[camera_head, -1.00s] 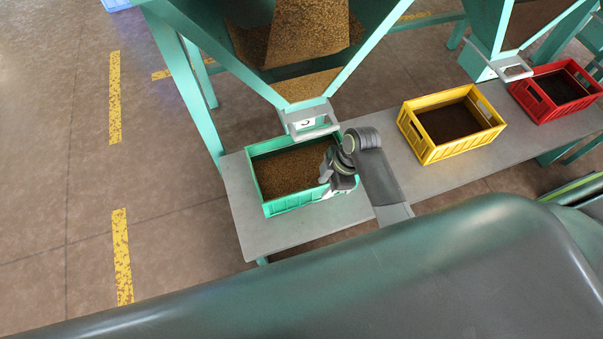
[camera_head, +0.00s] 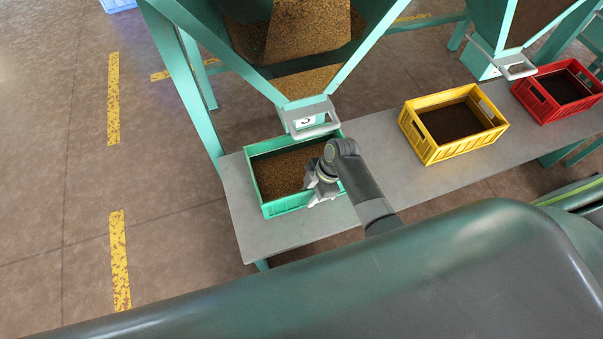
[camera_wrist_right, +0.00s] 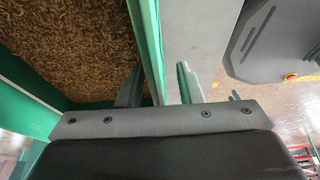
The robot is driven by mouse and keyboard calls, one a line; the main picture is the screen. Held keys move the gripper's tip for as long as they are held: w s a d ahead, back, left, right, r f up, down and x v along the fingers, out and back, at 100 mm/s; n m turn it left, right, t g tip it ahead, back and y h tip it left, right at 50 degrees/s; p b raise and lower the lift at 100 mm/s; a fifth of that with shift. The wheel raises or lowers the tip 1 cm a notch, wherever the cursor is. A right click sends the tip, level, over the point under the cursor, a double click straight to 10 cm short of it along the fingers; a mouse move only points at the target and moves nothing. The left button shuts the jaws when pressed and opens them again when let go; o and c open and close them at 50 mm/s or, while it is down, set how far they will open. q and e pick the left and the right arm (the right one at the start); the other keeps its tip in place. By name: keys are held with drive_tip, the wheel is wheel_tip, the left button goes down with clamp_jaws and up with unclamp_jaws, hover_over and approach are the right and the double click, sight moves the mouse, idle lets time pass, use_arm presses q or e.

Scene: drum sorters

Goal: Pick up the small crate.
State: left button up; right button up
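A green crate (camera_head: 289,205) full of brown grain-like pellets stands on the grey table under a hopper. One finger is on the pellet side and the other is outside, with a gap showing to the wall. My left gripper is not in view.
A yellow crate (camera_head: 448,152) and a red crate (camera_head: 544,110), both with dark contents, stand farther right on the grey table (camera_head: 262,237). A hopper spout with a grey handle (camera_head: 316,131) hangs just above the green crate's back edge.

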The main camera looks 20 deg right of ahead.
clamp_jaws()
idle(1.4)
